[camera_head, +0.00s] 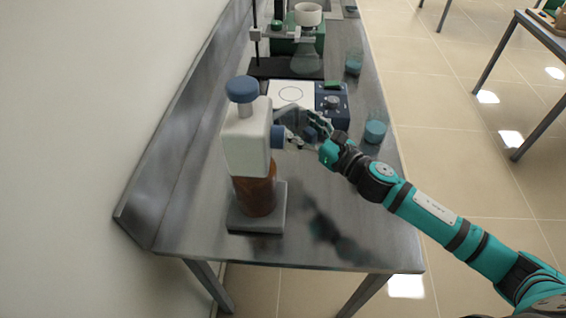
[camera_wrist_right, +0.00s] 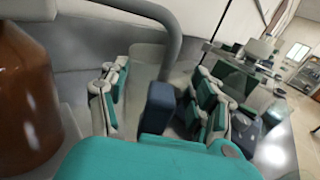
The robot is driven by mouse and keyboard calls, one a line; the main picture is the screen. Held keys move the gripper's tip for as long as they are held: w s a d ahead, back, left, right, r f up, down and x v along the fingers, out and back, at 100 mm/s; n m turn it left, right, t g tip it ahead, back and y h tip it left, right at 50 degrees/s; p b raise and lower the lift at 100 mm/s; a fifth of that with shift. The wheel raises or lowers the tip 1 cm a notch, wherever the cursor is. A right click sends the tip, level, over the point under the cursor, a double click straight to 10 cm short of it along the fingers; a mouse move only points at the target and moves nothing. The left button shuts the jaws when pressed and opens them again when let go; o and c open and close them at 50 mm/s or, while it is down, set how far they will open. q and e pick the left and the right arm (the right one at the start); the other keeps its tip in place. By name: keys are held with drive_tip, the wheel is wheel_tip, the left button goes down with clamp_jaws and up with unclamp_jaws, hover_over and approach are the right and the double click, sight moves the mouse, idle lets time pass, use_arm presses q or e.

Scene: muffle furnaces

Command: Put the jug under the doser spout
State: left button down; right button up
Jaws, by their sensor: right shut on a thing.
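The doser (camera_head: 246,148) has a white head, a blue knob on top and a brown bottle below, and stands on a grey base. In the right wrist view a dark blue block, seemingly the jug's handle (camera_wrist_right: 160,106), sits between the fingers. The brown bottle (camera_wrist_right: 25,95) shows at left. I cannot tell whether the jug lies directly below the spout. My left gripper is out of view.
A hotplate device (camera_head: 332,102) stands just behind the gripper. Beakers with blue liquid stand at the bench's right edge, one near (camera_head: 375,130) and one farther back (camera_head: 353,62). A stand with glassware (camera_head: 300,45) is behind. The front right of the bench (camera_head: 350,225) is clear.

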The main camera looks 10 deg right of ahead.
drive_tip(key=shift+w+d+r+p, duration=0.1)
drive_tip(key=shift+d+r+p, duration=0.15)
drive_tip(key=shift+r, duration=0.3)
drive_tip(key=shift+a+f, duration=0.1)
drive_tip(key=shift+f, duration=0.05)
wheel_tip(320, 180, down, 6)
drive_tip(key=shift+w+r, duration=0.1)
drive_tip(key=shift+r, duration=0.1)
drive_tip(key=shift+f, duration=0.35)
wheel_tip(320, 180, down, 2)
drive_tip(key=shift+f, duration=0.5)
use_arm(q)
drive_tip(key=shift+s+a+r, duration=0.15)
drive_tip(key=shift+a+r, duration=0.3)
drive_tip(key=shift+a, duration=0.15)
use_arm(e)
drive_tip(key=shift+f, duration=0.2)
use_arm(q)
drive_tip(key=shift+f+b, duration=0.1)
drive_tip(key=shift+b, duration=0.25)
